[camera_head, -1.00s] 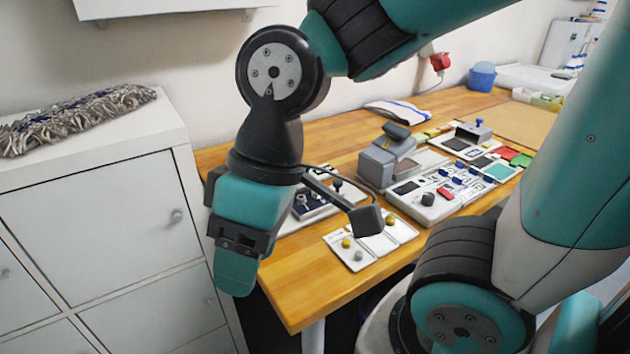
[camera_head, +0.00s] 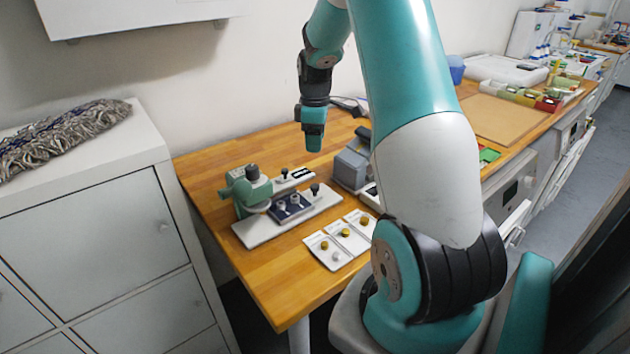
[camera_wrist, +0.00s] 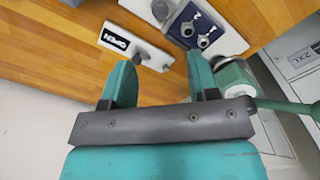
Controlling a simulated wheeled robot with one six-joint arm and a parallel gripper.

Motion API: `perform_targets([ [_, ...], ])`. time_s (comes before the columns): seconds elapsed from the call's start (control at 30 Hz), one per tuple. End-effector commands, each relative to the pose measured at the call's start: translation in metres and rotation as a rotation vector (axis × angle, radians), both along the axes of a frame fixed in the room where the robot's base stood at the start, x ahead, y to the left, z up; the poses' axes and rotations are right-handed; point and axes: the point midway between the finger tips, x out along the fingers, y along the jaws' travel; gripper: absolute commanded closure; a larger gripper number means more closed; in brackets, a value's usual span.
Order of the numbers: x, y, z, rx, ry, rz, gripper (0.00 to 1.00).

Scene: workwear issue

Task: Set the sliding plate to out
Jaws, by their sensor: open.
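A dark blue plate (camera_head: 291,207) with silver knobs lies on a pale base (camera_head: 270,226) beside a green hand press (camera_head: 248,190); it looks like the sliding plate, but I cannot be sure. In the wrist view this blue plate (camera_wrist: 183,32) shows at the top, with white marks that look like letters. A white strip with a black label reading OPEN (camera_wrist: 115,40) and a grey knob is left of it there. My gripper (camera_head: 313,143) hangs above the table behind the press. In the wrist view my gripper (camera_wrist: 163,82) is open and empty, apart from both.
A white panel with several knobs (camera_head: 322,248) lies at the table's front edge. A grey device (camera_head: 350,165) stands to the right, partly hidden by my arm. A white cabinet (camera_head: 95,215) with a mop head stands left. Bare wood (camera_head: 222,160) shows behind the press.

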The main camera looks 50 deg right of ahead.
Motion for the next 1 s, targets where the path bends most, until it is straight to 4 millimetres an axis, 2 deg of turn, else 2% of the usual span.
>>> perform_targets([
  [0.3,0.0,0.002,-0.073,0.004,0.005,0.001,0.45],
  [0.5,-0.001,0.002,-0.112,0.004,0.003,0.001,0.45],
  [0.7,0.001,0.002,-0.134,0.001,0.0,0.001,0.45],
  [1.0,0.001,0.001,-0.139,0.001,-0.001,0.001,0.45],
])
